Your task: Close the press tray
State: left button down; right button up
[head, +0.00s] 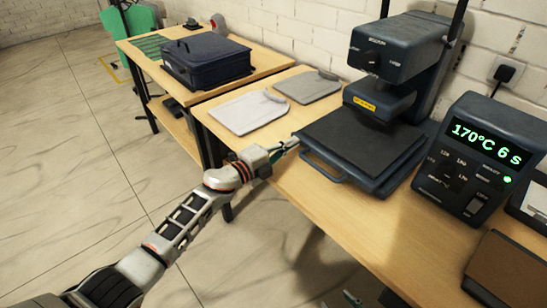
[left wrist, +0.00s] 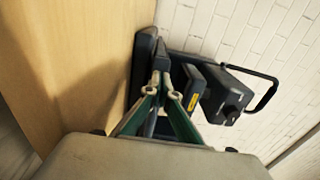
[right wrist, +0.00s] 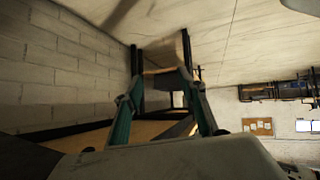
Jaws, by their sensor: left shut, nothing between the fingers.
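The press (head: 395,60) stands on the wooden table against the wall. Its dark flat tray (head: 365,145) sticks out in front, clear of the upper head, with a handle (head: 335,172) along its front edge. My left gripper (head: 291,145) is shut and empty at the left end of the handle, by the tray's left front corner; whether it touches cannot be told. In the left wrist view its fingertips (left wrist: 163,84) meet close to the tray's dark edge (left wrist: 143,62). My right gripper (right wrist: 162,80) is open and empty, away from the press; only a tip shows at the head view's bottom edge.
A control box (head: 485,150) reading 170°C 6 s stands right of the tray. A brown board (head: 508,268) lies at the near right. Two light flat pieces, one white (head: 248,112) and one grey (head: 307,87), lie left of the press. A dark case (head: 205,62) sits on the far table.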

aim_at(299, 136)
pick_arm(q)
jog(key=b+x, duration=0.1)
jog(key=x, duration=0.2)
jog(key=shift+d+f, duration=0.1)
jog(key=shift+f, duration=0.05)
jog(key=shift+w+d, duration=0.15)
jog(key=shift+r, duration=0.3)
pick_arm(e)
jog(key=shift+w+d+r+t, duration=0.15)
jog(key=shift+w+d, duration=0.05)
jog(key=shift+w, duration=0.3)
jog(key=shift+w+d+r+t, duration=0.1)
jog(key=shift+w+d+t, duration=0.1)
jog(key=shift+w, duration=0.25)
jog(key=shift+s+a, duration=0.1)
jog(key=shift+s, duration=0.05)
